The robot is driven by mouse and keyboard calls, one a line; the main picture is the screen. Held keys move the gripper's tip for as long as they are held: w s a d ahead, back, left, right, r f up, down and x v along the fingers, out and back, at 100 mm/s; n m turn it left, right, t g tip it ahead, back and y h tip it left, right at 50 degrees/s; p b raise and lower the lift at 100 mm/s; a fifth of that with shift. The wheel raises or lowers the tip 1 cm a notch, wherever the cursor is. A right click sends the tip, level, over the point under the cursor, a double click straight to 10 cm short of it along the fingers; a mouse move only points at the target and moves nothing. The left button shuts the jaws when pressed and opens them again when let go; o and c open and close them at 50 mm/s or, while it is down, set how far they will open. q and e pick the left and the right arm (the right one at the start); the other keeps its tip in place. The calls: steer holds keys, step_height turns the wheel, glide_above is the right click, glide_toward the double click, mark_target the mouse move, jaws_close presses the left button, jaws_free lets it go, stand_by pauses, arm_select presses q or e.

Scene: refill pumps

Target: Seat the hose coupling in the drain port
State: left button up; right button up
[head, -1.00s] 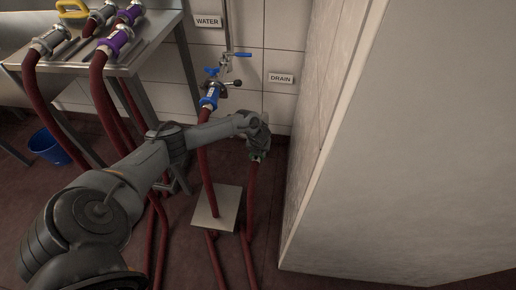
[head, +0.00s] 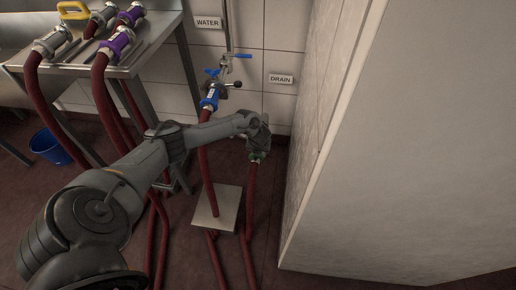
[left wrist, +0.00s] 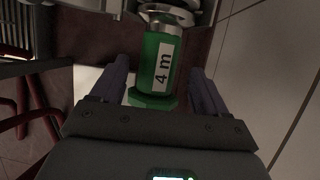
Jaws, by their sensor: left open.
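The hose coupling, a green sleeve (left wrist: 155,65) marked "4 m" with a metal end (left wrist: 172,14), fills the top middle of the left wrist view. In the head view its green part (head: 257,156) shows just below my left gripper (head: 259,146), with a dark red hose (head: 251,195) hanging from it. My left gripper (left wrist: 158,78) is open, with one finger on each side of the green sleeve and visible gaps. The drain port is hidden behind my gripper, below the DRAIN sign (head: 281,79). I cannot tell how the metal end meets it. My right gripper is out of view.
A blue coupling (head: 210,98) is on the water valve left of my gripper. A steel bench (head: 130,68) with several hose couplings stands at the left. A blue bucket (head: 48,147) and a metal plate (head: 216,208) are on the floor. A pale wall block (head: 400,150) bounds the right.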

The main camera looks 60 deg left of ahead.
arm_select(q)
steer(key=p+v, duration=0.5)
steer(key=v, duration=0.3)
steer(key=shift+r, duration=0.2)
steer(key=shift+s+d+r+p, duration=0.1)
steer(key=shift+d+r+p, duration=0.1)
steer(key=shift+r+p, duration=0.3)
steer(key=shift+s, duration=0.1)
